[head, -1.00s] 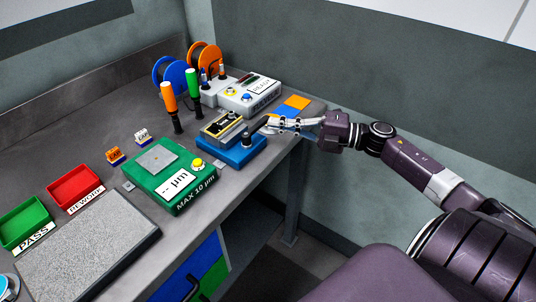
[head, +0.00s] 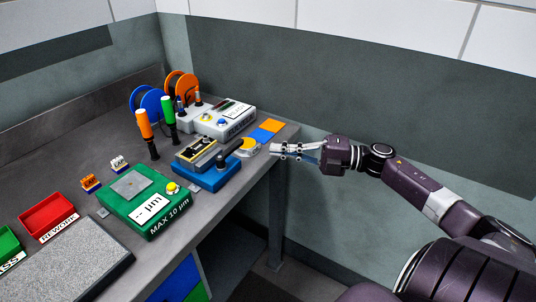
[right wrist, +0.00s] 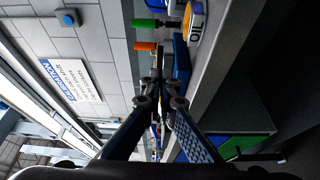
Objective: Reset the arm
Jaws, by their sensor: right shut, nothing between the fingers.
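My right gripper (head: 275,150) is shut and empty just off the right edge of the bench in the head view. In the right wrist view its fingers (right wrist: 157,82) meet with nothing between them. The blue fixture (head: 207,175) with a black knob and lever is left of the gripper, apart from it. My left gripper is not in view.
The grey bench (head: 225,195) holds a green gauge box (head: 140,205), a red tray (head: 47,215), a white device (head: 226,118), orange and green screwdrivers and two spools. Blue and orange pads (head: 266,130) lie near its right edge. The space right of the bench is open up to the wall.

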